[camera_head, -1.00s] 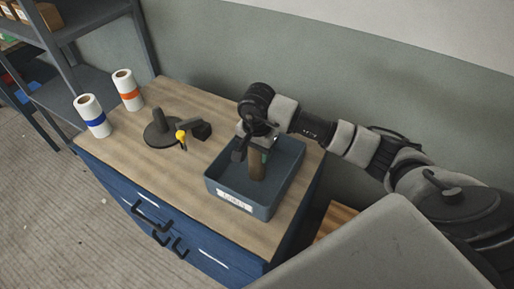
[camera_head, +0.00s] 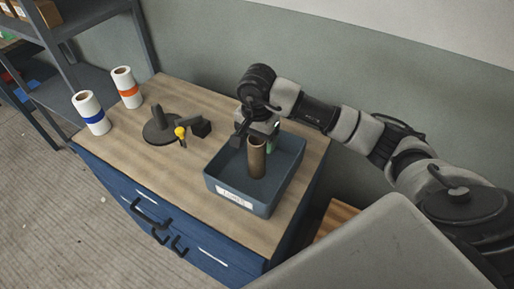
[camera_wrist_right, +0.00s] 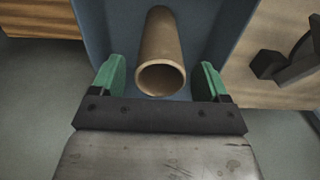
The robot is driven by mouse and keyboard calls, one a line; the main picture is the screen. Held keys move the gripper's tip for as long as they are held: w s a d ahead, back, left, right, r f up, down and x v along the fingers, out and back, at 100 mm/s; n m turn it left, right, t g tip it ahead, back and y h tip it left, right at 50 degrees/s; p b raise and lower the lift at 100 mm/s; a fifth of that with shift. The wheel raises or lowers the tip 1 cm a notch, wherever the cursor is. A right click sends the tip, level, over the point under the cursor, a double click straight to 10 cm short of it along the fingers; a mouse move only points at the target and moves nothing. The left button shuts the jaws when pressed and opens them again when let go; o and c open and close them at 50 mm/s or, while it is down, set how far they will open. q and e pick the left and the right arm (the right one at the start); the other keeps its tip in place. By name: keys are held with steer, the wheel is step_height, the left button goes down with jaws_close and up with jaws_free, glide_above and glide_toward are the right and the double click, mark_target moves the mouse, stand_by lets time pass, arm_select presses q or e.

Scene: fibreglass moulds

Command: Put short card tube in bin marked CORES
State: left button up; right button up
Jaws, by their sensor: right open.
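The short card tube (camera_head: 257,158) is brown and hollow. It stands roughly upright inside the blue-grey bin (camera_head: 238,203), whose front carries a white label; the lettering is too small to read surely. The tube also shows in the right wrist view (camera_wrist_right: 162,60), with its open end facing the camera. My right gripper (camera_head: 262,135) is above the back part of the bin, just behind the tube. In the right wrist view its green fingertips (camera_wrist_right: 160,78) are spread wide, with a gap on each side of the tube. My left gripper is not in view.
The bin stands on a wooden-topped blue cabinet (camera_head: 185,95). A dark round-based stand (camera_head: 160,130) with a yellow knob is left of the bin. Two white rolls, one blue-banded (camera_head: 90,112) and one orange-banded (camera_head: 126,87), stand at the left edge. Grey shelving (camera_head: 80,78) is beyond.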

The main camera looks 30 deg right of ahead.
step_height(320, 180, up, 9)
steer(key=b, duration=0.1)
steer(key=shift+f+b, duration=0.2)
steer(key=shift+b, duration=0.2)
